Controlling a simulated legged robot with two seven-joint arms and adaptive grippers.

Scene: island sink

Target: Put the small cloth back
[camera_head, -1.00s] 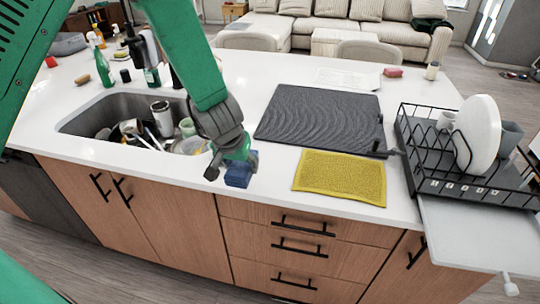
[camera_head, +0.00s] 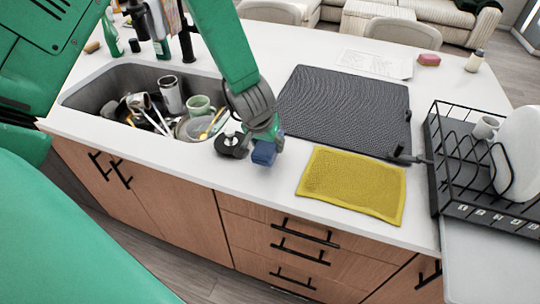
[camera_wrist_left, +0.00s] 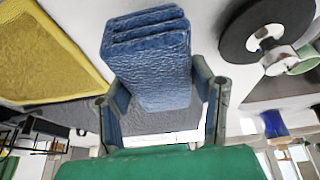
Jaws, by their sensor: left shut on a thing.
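The small cloth (camera_head: 264,153) is a thick blue folded piece. My left gripper (camera_head: 268,138) is shut on it. In the left wrist view the cloth (camera_wrist_left: 150,62) shows its stacked folds between the two fingers (camera_wrist_left: 164,108). In the head view the cloth shows over the front strip of white counter, between the sink and a yellow cloth. I cannot tell if it touches the counter. The yellow cloth (camera_head: 352,184) lies flat to its right and also shows in the left wrist view (camera_wrist_left: 50,55). My right gripper is not in view.
A black round piece with a knob (camera_head: 232,146) stands just left of the blue cloth. The sink (camera_head: 82,97) holds several dishes. A dark ridged mat (camera_head: 345,105) lies behind. A black dish rack (camera_head: 470,150) with a white plate (camera_head: 520,150) stands at right.

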